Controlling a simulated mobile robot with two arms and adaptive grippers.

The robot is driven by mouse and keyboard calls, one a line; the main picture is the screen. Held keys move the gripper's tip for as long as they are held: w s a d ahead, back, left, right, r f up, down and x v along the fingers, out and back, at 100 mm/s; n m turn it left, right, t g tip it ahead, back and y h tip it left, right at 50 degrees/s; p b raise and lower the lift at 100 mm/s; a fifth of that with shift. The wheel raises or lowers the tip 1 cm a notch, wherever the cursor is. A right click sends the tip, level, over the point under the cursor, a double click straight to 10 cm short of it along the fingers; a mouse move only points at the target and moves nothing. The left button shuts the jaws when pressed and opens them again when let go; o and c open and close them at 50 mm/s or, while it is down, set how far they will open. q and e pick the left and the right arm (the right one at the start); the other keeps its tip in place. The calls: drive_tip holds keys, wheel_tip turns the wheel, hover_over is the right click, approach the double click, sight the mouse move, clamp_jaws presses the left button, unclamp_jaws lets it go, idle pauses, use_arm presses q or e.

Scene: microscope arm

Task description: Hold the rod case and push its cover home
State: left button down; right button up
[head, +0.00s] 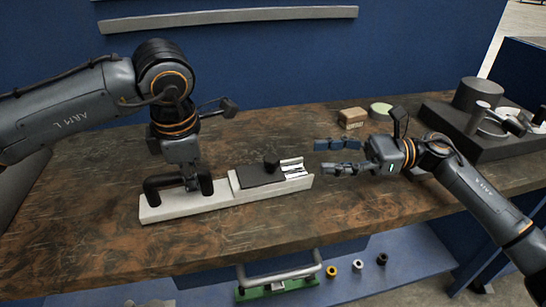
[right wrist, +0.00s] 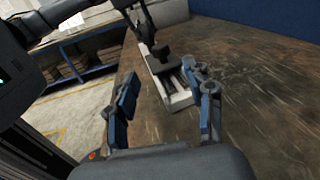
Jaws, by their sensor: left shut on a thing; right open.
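The rod case (head: 220,194) is a long pale grey block on the wooden bench, with a black arched handle (head: 152,187) at its left end. Its dark cover (head: 258,177) with a raised knob (head: 271,164) lies in the channel; white rods (head: 294,173) show uncovered at the right end. My left gripper (head: 192,186) is shut on the handle from above, its tips partly hidden. My right gripper (head: 320,158) is open and empty, just right of the case's open end, fingers pointing at it. The case (right wrist: 182,100) and cover (right wrist: 168,62) also show in the right wrist view.
A small cardboard box (head: 352,118) and a pale green round disc (head: 381,109) lie behind my right gripper. A dark grey stand (head: 470,137) with equipment is at the right. The bench front is clear; a blue shelf (head: 400,275) with small rings is below.

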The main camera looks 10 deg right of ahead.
sight(274, 157)
drive_tip(key=a, duration=0.3)
drive_tip(key=w+a, duration=0.1)
drive_tip(key=a, duration=0.3)
drive_tip(key=w+a, duration=0.1)
drive_tip(key=a, duration=0.3)
drive_tip(key=shift+a, duration=0.15)
clamp_jaws()
